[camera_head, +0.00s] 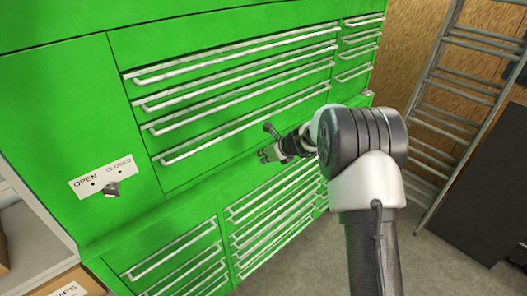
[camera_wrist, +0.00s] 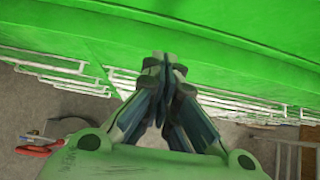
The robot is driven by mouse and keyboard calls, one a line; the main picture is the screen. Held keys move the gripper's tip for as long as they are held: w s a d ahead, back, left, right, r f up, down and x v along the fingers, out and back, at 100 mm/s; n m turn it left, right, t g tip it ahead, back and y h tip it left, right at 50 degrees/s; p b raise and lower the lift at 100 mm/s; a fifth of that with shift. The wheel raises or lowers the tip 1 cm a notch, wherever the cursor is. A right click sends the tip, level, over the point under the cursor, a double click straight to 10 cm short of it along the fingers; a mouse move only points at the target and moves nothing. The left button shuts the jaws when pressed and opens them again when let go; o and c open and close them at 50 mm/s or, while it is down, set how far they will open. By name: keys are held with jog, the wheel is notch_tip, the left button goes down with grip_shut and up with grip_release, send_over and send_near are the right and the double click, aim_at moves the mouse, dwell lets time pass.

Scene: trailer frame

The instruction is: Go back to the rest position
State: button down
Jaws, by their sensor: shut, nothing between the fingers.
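My gripper (camera_head: 268,155) is in front of the green tool cabinet (camera_head: 130,209), near the ledge between the upper and lower drawers in the head view. My arm reaches up from the bottom right of that view and hides part of the drawers. In the wrist view the two fingers of my gripper (camera_wrist: 165,62) meet at their tips, with nothing between them. The green cabinet front (camera_wrist: 240,50) fills the top of that view. The head view does not clearly show whether the fingertips touch the cabinet.
A plate marked OPEN and CLOSED with a knob (camera_head: 112,189) is on the cabinet's left. A ladder (camera_head: 470,85) leans at the right beside a dark panel (camera_head: 485,190). Boxes (camera_head: 75,284) sit at the lower left. Grey floor (camera_head: 425,262) is clear at the lower right.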

jog(key=s+r+n+g+b, duration=0.1)
jog(key=s+r+n+b, duration=0.3)
jog(key=s, duration=0.3)
jog(key=s+r+n+b, duration=0.1)
jog(key=s+n+b, duration=0.2)
jog(key=s+n, duration=0.35)
jog(key=s+r+n+g+b, duration=0.1)
jog(key=s+r+n+b, duration=0.25)
jog(key=s, duration=0.45)
jog(key=s+d+f+n+h+b, duration=0.2)
jog(key=s+d+f+n+b, duration=0.1)
jog(key=s, duration=0.6)
jog(key=s+d+f+n+h+b, duration=0.1)
jog(key=s+d+f+n+b, duration=0.2)
jog(key=s+n, duration=0.3)
jog(key=s+d+f+n+h+b, duration=0.2)
jog(key=s+d+f+n+b, duration=0.1)
jog(key=s, duration=0.8)
notch_tip(320, 180, down, 2)
jog(key=shift+s+d+f+n+h+b, duration=0.15)
jog(key=shift+s+d+n+h+b, duration=0.25)
jog(key=shift+n, duration=0.8)
jog(key=shift+w+a, duration=0.1)
jog(key=shift+w, duration=0.05)
